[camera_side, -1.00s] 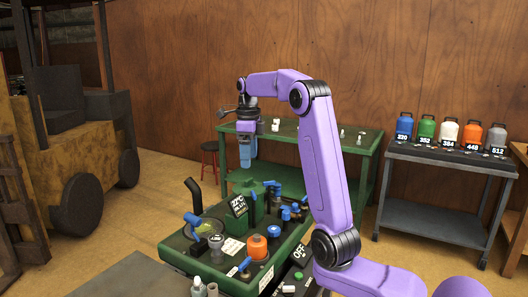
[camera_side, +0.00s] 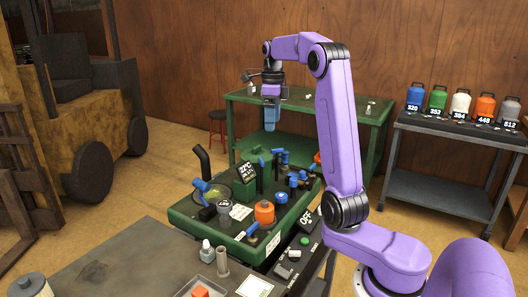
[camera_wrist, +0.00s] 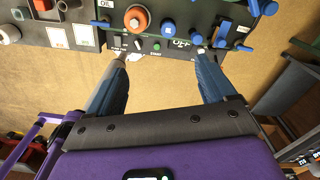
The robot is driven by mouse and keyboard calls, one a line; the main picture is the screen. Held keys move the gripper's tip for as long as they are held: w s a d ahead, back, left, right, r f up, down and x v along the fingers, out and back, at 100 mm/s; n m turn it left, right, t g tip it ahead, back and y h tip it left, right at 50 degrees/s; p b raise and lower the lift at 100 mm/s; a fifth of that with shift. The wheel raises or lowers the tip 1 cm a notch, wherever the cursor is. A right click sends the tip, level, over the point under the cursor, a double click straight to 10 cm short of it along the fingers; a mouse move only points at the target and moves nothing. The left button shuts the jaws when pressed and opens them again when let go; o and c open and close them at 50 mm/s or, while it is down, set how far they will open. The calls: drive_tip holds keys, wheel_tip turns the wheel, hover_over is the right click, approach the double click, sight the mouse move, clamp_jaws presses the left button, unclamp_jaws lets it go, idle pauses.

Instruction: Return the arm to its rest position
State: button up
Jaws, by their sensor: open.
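My gripper (camera_side: 270,122) hangs from the purple arm in the side view, fingers pointing down, in the air above the back part of the green machine (camera_side: 184,218). In the wrist view my gripper (camera_wrist: 160,65) shows two blue fingers spread wide with nothing between them. Beyond the fingertips is the machine's front panel (camera_wrist: 150,50) with a green button and switches. An orange cap (camera_wrist: 137,19) and several blue knobs stand above that panel.
A grey bench (camera_side: 115,255) with a small bottle, a metal cylinder and an orange piece is in front. A green table (camera_side: 330,105) stands behind. Numbered coloured canisters (camera_side: 460,101) stand on a dark cart at right. A forklift (camera_side: 75,130) is at left.

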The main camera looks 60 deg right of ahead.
drive_tip(key=s+a+f+n, duration=0.1)
drive_tip(key=a+f+n, duration=0.1)
drive_tip(key=a+n, duration=0.85)
drive_tip(key=s+a+f+n, duration=0.2)
drive_tip(key=a+f+n, duration=0.1)
drive_tip(key=a+n, duration=0.8)
drive_tip(key=s+a+f+n, duration=0.2)
drive_tip(key=s+n, duration=0.5)
drive_tip(key=s, duration=0.1)
drive_tip(key=s+a+f+n, duration=0.3)
drive_tip(key=s+n, duration=0.5)
drive_tip(key=s+a+f+n, duration=0.2)
drive_tip(key=s+a+n, duration=0.1)
drive_tip(key=s+n, duration=0.5)
drive_tip(key=shift+f, duration=0.2)
drive_tip(key=shift+w, duration=0.1)
drive_tip(key=shift+c, duration=0.3)
